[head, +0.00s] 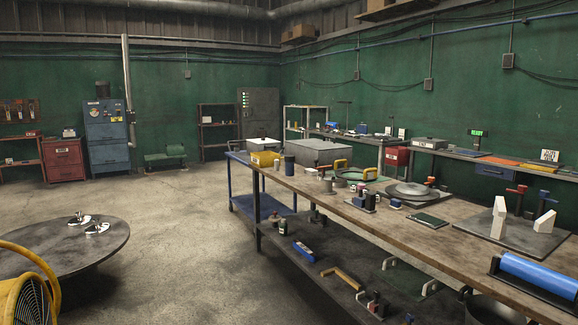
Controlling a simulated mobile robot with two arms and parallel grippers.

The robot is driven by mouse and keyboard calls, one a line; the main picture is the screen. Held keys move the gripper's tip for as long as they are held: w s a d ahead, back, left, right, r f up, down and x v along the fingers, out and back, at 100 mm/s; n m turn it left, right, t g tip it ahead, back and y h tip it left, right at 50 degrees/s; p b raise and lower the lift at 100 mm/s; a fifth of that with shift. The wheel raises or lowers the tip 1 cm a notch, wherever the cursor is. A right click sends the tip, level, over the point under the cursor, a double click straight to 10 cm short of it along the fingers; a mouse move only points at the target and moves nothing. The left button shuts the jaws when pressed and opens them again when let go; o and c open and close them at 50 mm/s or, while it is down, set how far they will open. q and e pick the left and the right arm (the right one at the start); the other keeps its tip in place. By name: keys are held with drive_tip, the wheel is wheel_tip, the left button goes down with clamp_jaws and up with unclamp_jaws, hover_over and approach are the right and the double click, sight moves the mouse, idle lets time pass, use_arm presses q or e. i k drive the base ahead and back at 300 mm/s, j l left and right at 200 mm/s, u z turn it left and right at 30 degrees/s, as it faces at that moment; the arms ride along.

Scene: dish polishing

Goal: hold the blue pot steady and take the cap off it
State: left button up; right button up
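A small dark blue upright cylinder (289,165) stands near the far end of the long workbench, beside a yellow box. It is the thing here that looks most like the blue pot. It is far off and small, so I cannot make out its cap or tell whether one is on it. Neither of my grippers shows in the head view, and nothing is seen touching the cylinder.
The long workbench (440,235) runs along the right, crowded with tools, a round grey plate (410,190) and a blue roll (538,273). A round dark table (60,245) and a yellow fan (25,295) stand at left. The floor between is clear.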

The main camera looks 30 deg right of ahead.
sight(289, 167)
drive_tip(key=i+z, duration=0.3)
drive_tip(key=i, duration=0.65)
drive_tip(key=i+j+z, duration=0.1)
drive_tip(key=i+z, duration=0.15)
drive_tip(key=i, duration=0.65)
drive_tip(key=i+z, duration=0.1)
drive_tip(key=i, duration=1.05)
drive_tip(key=i+z, duration=0.15)
drive_tip(key=i, duration=1.05)
